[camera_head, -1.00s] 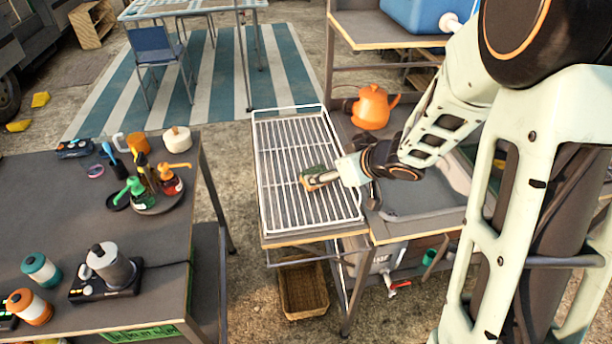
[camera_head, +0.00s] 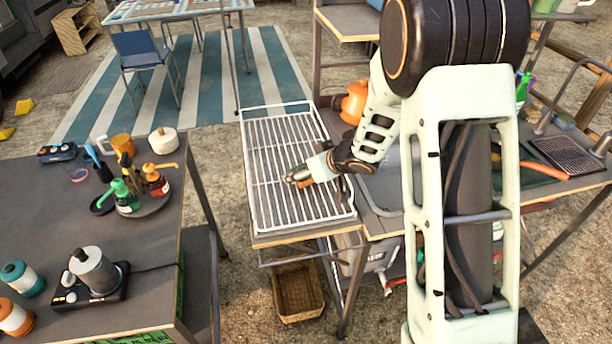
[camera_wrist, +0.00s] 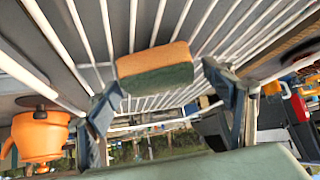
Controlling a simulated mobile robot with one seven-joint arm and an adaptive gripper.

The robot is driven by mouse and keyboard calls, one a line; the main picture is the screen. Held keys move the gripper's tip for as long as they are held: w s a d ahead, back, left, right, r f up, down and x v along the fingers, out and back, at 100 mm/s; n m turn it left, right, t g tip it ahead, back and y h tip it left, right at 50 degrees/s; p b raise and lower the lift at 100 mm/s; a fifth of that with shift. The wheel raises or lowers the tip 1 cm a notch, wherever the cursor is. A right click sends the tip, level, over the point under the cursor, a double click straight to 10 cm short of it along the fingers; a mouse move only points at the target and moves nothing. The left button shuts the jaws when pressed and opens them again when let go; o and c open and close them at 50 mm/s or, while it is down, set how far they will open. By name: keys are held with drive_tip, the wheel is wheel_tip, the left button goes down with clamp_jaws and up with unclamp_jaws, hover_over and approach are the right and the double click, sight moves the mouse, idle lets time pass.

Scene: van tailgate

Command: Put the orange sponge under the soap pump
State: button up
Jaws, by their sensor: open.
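The orange sponge (camera_wrist: 153,58), with a dark green side, shows in the wrist view against the white wire rack (camera_head: 262,160). It lies between and just beyond the two fingers of my gripper (camera_wrist: 168,105), which is open with a gap on each side. In the head view my gripper (camera_head: 292,178) is low over the rack's middle and largely hides the sponge. Two pump-topped bottles, one green (camera_head: 125,194) and one orange (camera_head: 156,180), stand on a round tray on the left table. I cannot tell which is the soap pump.
The left table (camera_head: 50,215) also holds a grinder-like device (camera_head: 93,270), jars and a white pot (camera_head: 163,140). An orange kettle (camera_head: 355,100) stands behind my arm.

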drive_tip(key=shift+c, duration=0.3)
drive_tip(key=c, duration=0.8)
drive_tip(key=shift+r, duration=0.1)
wheel_tip(320, 180, up, 18)
drive_tip(key=p, duration=1)
